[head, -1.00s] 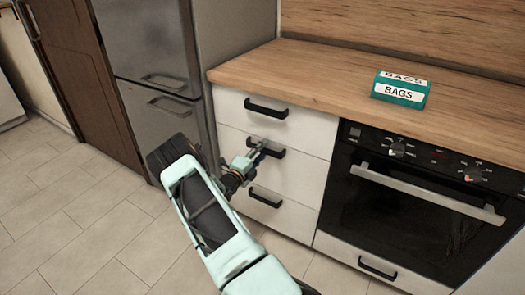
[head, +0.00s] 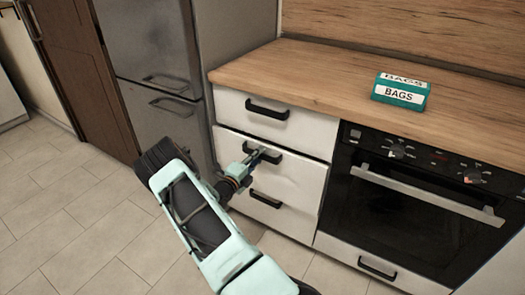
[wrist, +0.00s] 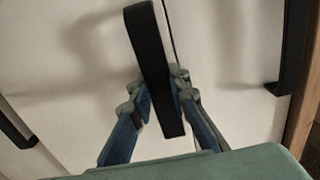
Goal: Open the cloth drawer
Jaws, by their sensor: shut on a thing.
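A white drawer unit has three stacked drawers with black bar handles, none visibly labelled as the cloth drawer. My gripper (head: 258,157) is shut on the middle drawer's handle (head: 275,158). The middle drawer (head: 300,178) stands slightly out from the unit, its top edge showing below the top drawer (head: 310,128). In the wrist view, the blue-padded fingers of my gripper (wrist: 160,103) lie on both sides of the black handle (wrist: 150,45). The inside of the drawer cannot be seen.
The bottom drawer (head: 285,212) is shut. A black oven (head: 400,215) adjoins on the right and a steel fridge (head: 155,60) on the left. A green BAGS box (head: 401,92) sits on the wooden worktop (head: 300,75). Tiled floor (head: 70,220) is clear at left.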

